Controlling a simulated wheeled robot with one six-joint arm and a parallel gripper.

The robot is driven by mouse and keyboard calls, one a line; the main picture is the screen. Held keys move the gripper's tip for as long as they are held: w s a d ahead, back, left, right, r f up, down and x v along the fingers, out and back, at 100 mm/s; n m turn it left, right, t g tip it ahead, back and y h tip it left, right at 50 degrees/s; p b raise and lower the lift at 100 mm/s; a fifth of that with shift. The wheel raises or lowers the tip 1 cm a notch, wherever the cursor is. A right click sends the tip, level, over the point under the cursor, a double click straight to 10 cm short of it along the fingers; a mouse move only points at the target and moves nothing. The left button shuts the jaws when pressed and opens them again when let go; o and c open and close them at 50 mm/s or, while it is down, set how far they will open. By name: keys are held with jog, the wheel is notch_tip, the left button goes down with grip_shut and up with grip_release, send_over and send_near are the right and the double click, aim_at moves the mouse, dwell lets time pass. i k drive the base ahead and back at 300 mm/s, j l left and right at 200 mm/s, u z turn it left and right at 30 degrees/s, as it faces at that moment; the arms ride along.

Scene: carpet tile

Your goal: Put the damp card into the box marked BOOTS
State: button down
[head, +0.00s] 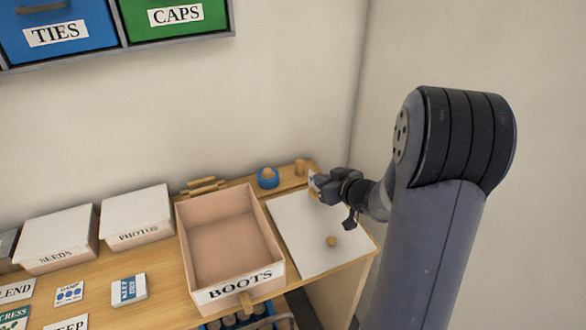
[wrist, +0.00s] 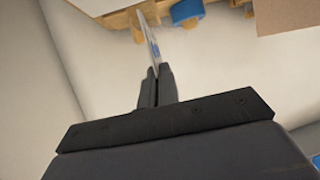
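The box marked BOOTS (head: 240,284) is an open, pinkish tray at the middle of the table in the head view, and it looks empty. My gripper (head: 318,184) is to the right of it, above the far part of a white board. In the wrist view my gripper (wrist: 157,72) is shut on a thin card (wrist: 151,46), seen nearly edge-on. The held card (head: 313,180) is white with a blue mark; its wording is unreadable. Another card (head: 69,293) with blue marks lies flat at the left, its blurred title possibly DAMP or CAMP.
Lidded boxes SEEDS (head: 56,239) and PHOTOS (head: 137,215) stand left of the open box. A blue round item (head: 267,178) is behind the white board (head: 303,235), which bears a small wooden knob (head: 331,241). A blue-and-white pack (head: 129,290) lies at the front left.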

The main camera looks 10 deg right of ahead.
aim_at(225, 276)
jog(key=k+j+z, duration=0.2)
jog(key=k+j, duration=0.7)
jog(key=i+j, duration=0.3)
jog(key=j, duration=0.15)
